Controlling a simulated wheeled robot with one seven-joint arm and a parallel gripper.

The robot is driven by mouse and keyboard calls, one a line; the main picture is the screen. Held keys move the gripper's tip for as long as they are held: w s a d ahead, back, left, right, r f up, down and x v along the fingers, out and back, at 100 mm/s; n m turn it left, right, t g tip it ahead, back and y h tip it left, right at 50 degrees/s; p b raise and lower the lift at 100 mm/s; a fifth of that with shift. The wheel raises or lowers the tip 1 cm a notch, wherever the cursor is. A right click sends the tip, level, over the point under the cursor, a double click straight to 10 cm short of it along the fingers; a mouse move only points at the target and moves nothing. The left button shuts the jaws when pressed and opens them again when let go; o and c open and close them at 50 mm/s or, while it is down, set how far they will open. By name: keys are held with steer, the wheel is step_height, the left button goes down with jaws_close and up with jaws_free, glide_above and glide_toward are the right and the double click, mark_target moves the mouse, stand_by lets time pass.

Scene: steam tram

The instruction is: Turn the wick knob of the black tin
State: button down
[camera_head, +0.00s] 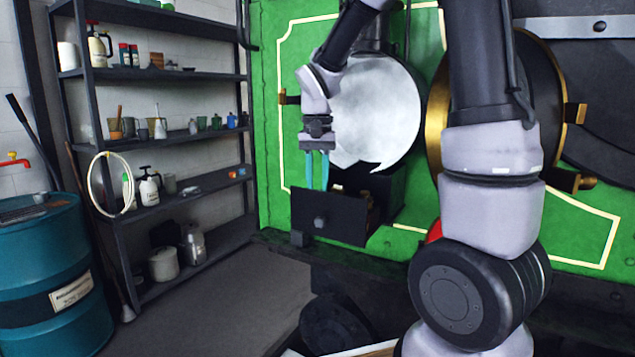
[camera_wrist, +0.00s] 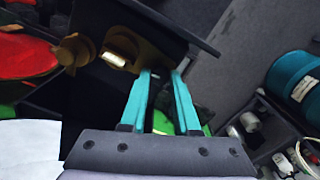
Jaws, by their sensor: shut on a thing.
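A black box-shaped tin (camera_head: 340,235) stands low against the green tram front; its dark front panel carries a small grey knob. In the wrist view its inside shows brass fittings (camera_wrist: 75,50) and a pale cylindrical piece (camera_wrist: 121,45). My gripper (camera_head: 317,186) points down at the tin's upper edge, above the grey knob. Its two teal fingers (camera_wrist: 162,75) stand a short gap apart, with their tips at the brown-and-black part by the panel. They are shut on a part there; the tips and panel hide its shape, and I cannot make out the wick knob.
A round pale disc (camera_head: 375,110) and a brass-rimmed round door (camera_head: 510,100) stand above and right of the tin. A dark shelf rack (camera_head: 155,80) with bottles and jars and a teal drum (camera_head: 50,270) are at left. The floor (camera_head: 215,310) between is free.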

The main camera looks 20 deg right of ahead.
steer(key=shift+m, duration=0.7)
steer(key=c, duration=0.6)
jaws_free()
steer(key=shift+c, duration=0.2)
